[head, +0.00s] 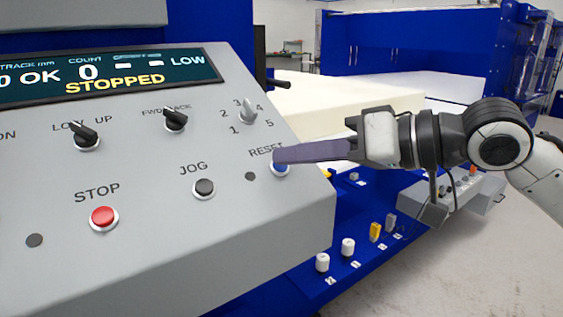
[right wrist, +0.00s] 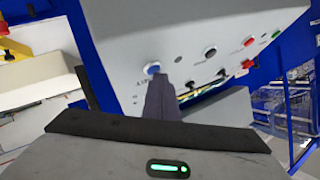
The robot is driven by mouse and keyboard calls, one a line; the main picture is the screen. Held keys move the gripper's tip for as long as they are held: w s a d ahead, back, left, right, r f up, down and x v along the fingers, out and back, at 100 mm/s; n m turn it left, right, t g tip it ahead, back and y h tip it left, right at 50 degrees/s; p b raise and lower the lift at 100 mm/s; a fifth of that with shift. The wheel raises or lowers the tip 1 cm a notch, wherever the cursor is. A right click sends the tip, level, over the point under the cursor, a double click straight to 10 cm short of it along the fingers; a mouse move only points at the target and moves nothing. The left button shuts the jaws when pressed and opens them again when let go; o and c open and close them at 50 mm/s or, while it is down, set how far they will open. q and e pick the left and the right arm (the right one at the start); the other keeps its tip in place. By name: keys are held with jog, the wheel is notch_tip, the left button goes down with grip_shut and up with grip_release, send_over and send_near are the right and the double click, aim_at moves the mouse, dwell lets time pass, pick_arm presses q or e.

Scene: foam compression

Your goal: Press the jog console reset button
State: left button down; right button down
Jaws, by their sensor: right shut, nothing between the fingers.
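The blue RESET button (head: 280,168) is on the right side of the grey jog console (head: 150,245) in the head view. It also shows in the right wrist view (right wrist: 152,69). My right gripper (head: 277,157) comes in from the right, with its fingers shut and empty. Its fingertips are at the RESET button, overlapping its upper edge in the head view. I cannot tell whether they touch it. In the right wrist view the fingertips (right wrist: 160,77) lie just below the button. The display (head: 110,76) reads STOPPED. My left gripper is not in view.
The console also carries a red STOP button (head: 103,217), a dark JOG button (head: 204,187) and several black knobs. A pale foam block (head: 325,105) lies behind. Blue machine framing (head: 430,40) stands at the back. Small white and yellow parts (head: 375,231) sit below the console.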

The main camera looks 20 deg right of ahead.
jog(key=shift+s+d+r+p, duration=0.15)
jog(key=shift+s+r+p, duration=0.25)
jog(key=shift+r+p, duration=0.3)
jog(key=shift+s+r+p, duration=0.15)
jog(key=shift+r+p, duration=0.3)
jog(key=s+r+p, duration=0.1)
jog(key=s+d+r+p, duration=0.1)
jog(key=r+p, duration=0.1)
jog(key=shift+s+r, duration=0.1)
jog(key=shift+r, duration=0.05)
dwell(0.6)
